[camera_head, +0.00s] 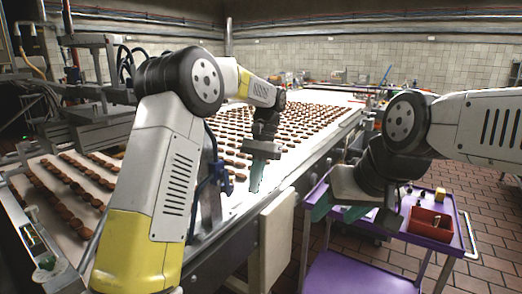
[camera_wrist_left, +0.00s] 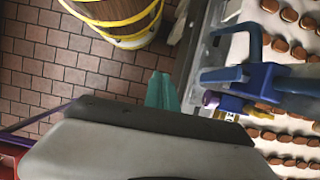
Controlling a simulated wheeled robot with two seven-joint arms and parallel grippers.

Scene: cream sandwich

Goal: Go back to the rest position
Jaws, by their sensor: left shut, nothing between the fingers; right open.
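My left gripper (camera_head: 256,176) hangs with its green fingers pointing down, over the near edge of the conveyor and beside the rows of biscuits. In the left wrist view its green fingers (camera_wrist_left: 163,92) are together with nothing between them. My right gripper (camera_head: 336,210) is at the right, above the purple cart (camera_head: 355,272). Its green fingers are apart, and the part between them is partly hidden by the arm.
Brown biscuits (camera_head: 310,118) lie in rows on the white conveyor (camera_head: 235,207). A blue clamp (camera_wrist_left: 255,80) stands at the conveyor edge. A red box (camera_head: 428,222) sits on the cart. A yellow-banded brown round thing (camera_wrist_left: 115,12) stands on the brick floor.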

